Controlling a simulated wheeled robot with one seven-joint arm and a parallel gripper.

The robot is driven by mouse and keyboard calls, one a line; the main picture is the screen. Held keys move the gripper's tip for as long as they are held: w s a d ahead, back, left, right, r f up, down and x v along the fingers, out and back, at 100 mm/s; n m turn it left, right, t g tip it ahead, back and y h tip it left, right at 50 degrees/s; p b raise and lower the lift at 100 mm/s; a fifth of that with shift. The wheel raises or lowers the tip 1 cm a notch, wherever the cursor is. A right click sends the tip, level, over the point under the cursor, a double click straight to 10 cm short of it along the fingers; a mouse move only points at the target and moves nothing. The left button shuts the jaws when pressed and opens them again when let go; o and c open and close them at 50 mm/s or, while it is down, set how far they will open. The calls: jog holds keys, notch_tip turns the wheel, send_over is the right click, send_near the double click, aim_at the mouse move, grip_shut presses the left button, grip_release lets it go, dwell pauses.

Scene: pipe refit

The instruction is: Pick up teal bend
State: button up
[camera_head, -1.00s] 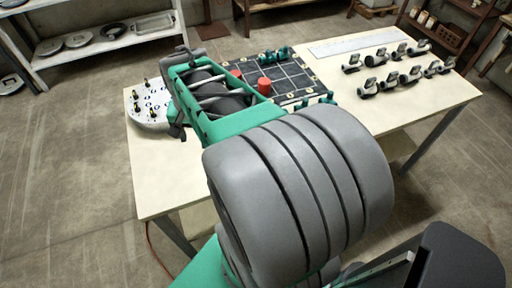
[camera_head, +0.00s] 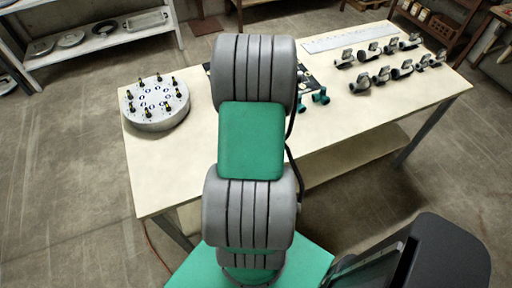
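Two small teal pieces show just right of my arm on the table (camera_head: 180,180), a left one (camera_head: 303,105) and a right one (camera_head: 321,97). They look like teal bends, but they are too small to be sure. They sit at the front right edge of a dark gridded board (camera_head: 308,82), most of which is hidden behind my arm. My gripper is not visible; my own arm links cover the middle of the picture. I cannot see whether it holds anything.
A round grey-white plate (camera_head: 157,105) with several dark and brass pegs stands at the table's left. Several grey pipe fittings (camera_head: 382,75) stand in rows at the right, near a pale flat strip (camera_head: 345,38). The table's front right is bare.

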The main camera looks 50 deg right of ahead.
jog(key=c, duration=1.5)
